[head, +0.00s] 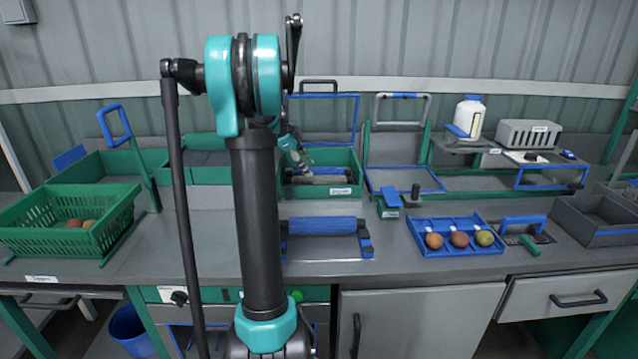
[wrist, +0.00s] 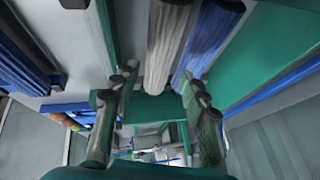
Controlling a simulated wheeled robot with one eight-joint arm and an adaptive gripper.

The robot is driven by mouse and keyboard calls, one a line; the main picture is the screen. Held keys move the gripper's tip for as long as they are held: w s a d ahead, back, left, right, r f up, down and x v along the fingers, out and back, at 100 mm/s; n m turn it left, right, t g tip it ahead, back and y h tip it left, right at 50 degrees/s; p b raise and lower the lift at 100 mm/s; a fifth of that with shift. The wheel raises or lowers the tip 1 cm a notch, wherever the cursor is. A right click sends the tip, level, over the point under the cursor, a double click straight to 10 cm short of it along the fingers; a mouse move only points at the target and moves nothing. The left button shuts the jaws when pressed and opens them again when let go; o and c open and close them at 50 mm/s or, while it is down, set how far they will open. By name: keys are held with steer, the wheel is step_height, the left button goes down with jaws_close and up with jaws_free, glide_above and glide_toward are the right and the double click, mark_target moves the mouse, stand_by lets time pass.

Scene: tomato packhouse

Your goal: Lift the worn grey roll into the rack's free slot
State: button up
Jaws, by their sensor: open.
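The worn grey roll (head: 322,180) lies in a green, labelled bin (head: 357,163) at the back of the bench. In the wrist view the grey roll (wrist: 167,45) lies alongside a blue roll (wrist: 208,42). My gripper (head: 297,158) is above the bin's left part, tilted down, partly behind my arm. In the wrist view its fingers (wrist: 158,82) are apart, with the grey roll's near end showing in the gap; nothing is gripped. A blue roll (head: 322,225) rests on a low holder with blue end pieces (head: 365,238) in front of the bin. I cannot make out a free slot.
A blue tray (head: 456,250) with three round fruits stands to the right. A green crate (head: 60,235) is at left. My arm hides the middle-left bench.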

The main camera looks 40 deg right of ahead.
steer(key=shift+x, duration=3.75)
steer(key=shift+d+r, duration=0.1)
steer(key=shift+r, duration=0.05)
steer(key=c, duration=1)
steer(key=shift+o, duration=0.2)
steer(key=shift+r, duration=0.1)
